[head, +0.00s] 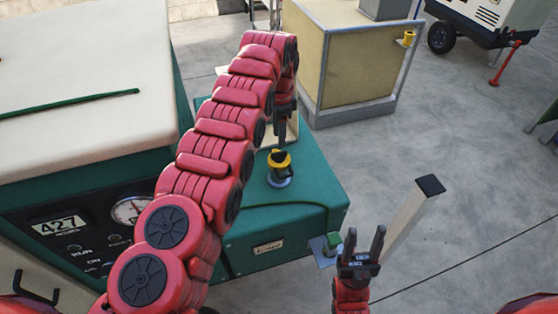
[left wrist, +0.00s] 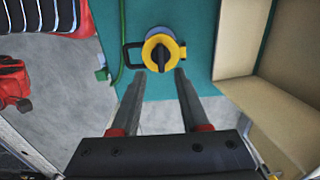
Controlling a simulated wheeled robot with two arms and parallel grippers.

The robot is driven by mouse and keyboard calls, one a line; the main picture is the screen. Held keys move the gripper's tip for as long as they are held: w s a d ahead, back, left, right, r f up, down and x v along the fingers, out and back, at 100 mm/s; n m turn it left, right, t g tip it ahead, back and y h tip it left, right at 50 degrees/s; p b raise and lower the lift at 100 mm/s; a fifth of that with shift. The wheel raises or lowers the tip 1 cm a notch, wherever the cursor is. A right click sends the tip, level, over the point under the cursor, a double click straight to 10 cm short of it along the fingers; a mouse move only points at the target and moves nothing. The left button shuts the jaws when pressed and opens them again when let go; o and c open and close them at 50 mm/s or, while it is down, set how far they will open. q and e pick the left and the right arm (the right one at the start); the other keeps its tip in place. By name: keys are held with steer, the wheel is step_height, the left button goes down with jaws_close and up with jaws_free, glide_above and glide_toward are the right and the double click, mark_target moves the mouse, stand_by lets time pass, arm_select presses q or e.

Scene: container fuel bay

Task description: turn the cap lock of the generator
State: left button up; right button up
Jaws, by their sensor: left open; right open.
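The generator (head: 290,215) is a green box beside a cream-topped housing with a gauge and a "427" display. Its cap lock (head: 279,160) is yellow and black and stands on a round grey base on the green top. In the left wrist view the cap lock (left wrist: 160,50) is a yellow ring with a black bar across it, the bar pointing toward my gripper. My left gripper (left wrist: 158,80) is open, its fingertips just short of the cap, apart from it. In the head view my left arm partly hides this gripper. My right gripper (head: 364,240) is open and empty, in front of the box's right corner.
A small green fitting (head: 334,240) sticks out at the box's front right corner. A pale post with a black top (head: 412,215) stands right of my right gripper. A yellow-tan crate (head: 350,55) is behind. Grey floor lies open to the right.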

mark_target(279, 152)
arm_select(q)
step_height(279, 152, down, 7)
steer(key=shift+p, duration=0.6)
steer(key=shift+c, duration=0.3)
jaws_close()
